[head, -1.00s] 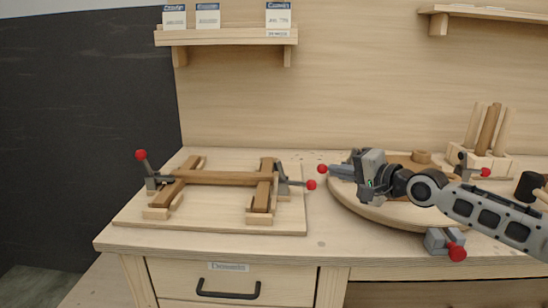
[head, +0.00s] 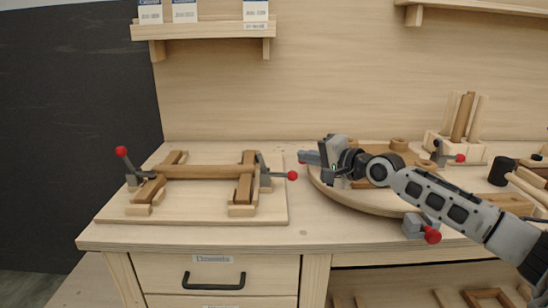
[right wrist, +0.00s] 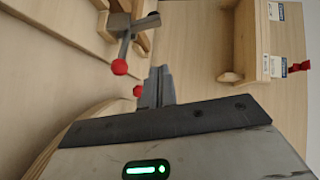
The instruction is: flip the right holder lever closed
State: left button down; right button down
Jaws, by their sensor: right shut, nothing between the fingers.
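The right holder lever (head: 277,175) lies roughly level on its clamp, its red knob (head: 292,175) pointing right, away from the wooden frame (head: 205,172). In the right wrist view, that red knob (right wrist: 119,67) hangs on a grey bar left of my fingers. My right gripper (head: 308,158) is shut and empty, a little above and right of the knob, apart from it. Its fingers also show in the right wrist view (right wrist: 157,88). The left holder lever (head: 127,163) stands raised, tilted left with its red knob up. My left gripper is not in view.
A round wooden turntable (head: 345,198) lies under my right arm, with another red knob (head: 302,161) partly hidden by my fingertips. A grey clamp with a red knob (head: 432,236) sits at the front. The tabletop before the base board (head: 190,216) is clear.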

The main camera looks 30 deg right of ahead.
pick_arm(q)
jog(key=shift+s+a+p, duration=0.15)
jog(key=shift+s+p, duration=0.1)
jog(key=shift+p, duration=0.6)
pick_arm(e)
jog(key=w+a+f, duration=0.2)
jog(key=w+a, duration=0.2)
jog(key=w, duration=0.3)
jog(key=shift+w+a, duration=0.35)
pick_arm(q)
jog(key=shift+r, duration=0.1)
